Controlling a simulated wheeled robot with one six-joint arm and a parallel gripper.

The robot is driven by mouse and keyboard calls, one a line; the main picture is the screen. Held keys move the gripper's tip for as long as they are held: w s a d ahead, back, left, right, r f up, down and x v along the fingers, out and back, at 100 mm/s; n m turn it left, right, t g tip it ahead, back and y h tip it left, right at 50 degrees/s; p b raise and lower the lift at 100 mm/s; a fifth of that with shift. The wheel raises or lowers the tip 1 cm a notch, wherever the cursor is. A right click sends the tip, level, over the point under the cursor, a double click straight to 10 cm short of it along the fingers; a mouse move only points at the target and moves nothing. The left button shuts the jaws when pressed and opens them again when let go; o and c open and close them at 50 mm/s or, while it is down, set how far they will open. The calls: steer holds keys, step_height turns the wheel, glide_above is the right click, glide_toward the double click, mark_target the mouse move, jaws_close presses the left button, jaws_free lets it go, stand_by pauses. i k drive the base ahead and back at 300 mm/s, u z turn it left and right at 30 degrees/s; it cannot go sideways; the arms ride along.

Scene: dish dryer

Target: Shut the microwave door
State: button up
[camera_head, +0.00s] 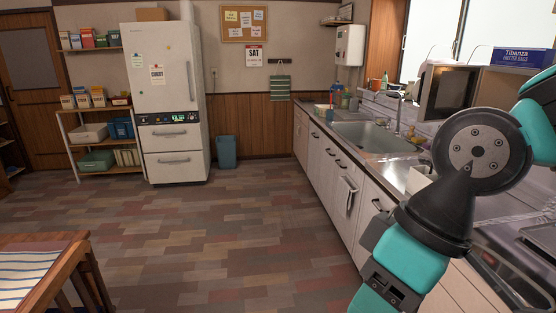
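I cannot tell from this angle whether the door stands open or is closed. My own teal and black arm rises in front at the right and hides the lower right part of the microwave. The arm's visible links are well nearer to me than the microwave. My gripper's fingers are not in view.
A blue-and-white freezer bag box (522,57) lies on top of the microwave. A sink (370,136) with a faucet (398,108) is set into the counter left of it. A wooden table (75,262) stands at the lower left. The floor (230,240) between is clear.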

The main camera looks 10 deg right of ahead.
mark_target(449, 89)
steer(key=i, duration=3.5)
steer(key=z, duration=3.15)
steer(key=k, duration=0.15)
steer(key=u, duration=1)
